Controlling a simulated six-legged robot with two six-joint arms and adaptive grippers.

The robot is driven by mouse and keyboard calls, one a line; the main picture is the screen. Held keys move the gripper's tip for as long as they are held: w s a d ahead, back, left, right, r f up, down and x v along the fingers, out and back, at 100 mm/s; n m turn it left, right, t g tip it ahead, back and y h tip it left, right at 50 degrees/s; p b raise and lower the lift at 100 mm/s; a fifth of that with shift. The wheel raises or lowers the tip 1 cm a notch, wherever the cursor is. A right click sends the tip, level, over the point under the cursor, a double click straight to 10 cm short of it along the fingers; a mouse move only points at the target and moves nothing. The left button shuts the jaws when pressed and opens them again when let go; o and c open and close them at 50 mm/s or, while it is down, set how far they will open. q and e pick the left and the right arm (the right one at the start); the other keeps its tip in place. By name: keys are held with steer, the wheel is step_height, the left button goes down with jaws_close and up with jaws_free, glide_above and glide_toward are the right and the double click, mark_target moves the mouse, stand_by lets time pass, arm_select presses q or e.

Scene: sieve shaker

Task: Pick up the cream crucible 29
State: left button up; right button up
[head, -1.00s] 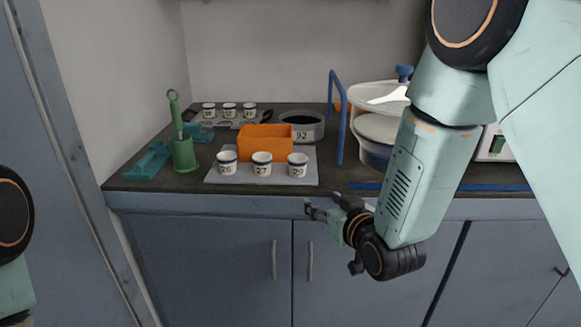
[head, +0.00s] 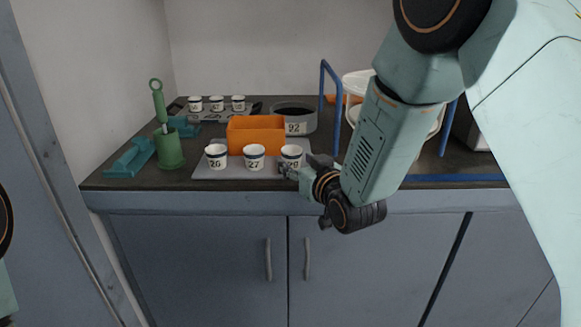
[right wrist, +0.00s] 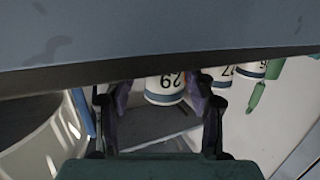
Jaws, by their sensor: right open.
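The cream crucible 29 (head: 291,152) stands upright at the right end of a row of three on a grey mat (head: 228,173). It has dark blue bands and a black number. My right gripper (head: 287,172) is open just in front of it and overlaps its lower part in the head view. In the right wrist view, which is upside down, crucible 29 (right wrist: 165,90) appears between the two open fingers of the right gripper (right wrist: 160,92). Contact cannot be told. My left gripper is out of view.
Crucibles 27 (head: 254,157) and 26 (head: 216,156) stand to the left. An orange box (head: 256,135) is close behind. A dark round pan (head: 295,122), a blue frame (head: 324,95) and a green holder (head: 169,153) are nearby. The counter's front edge (head: 200,198) lies below.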

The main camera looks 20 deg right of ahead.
steer(key=shift+w+a+f, duration=0.1)
steer(key=shift+w, duration=1.05)
steer(key=shift+c, duration=0.2)
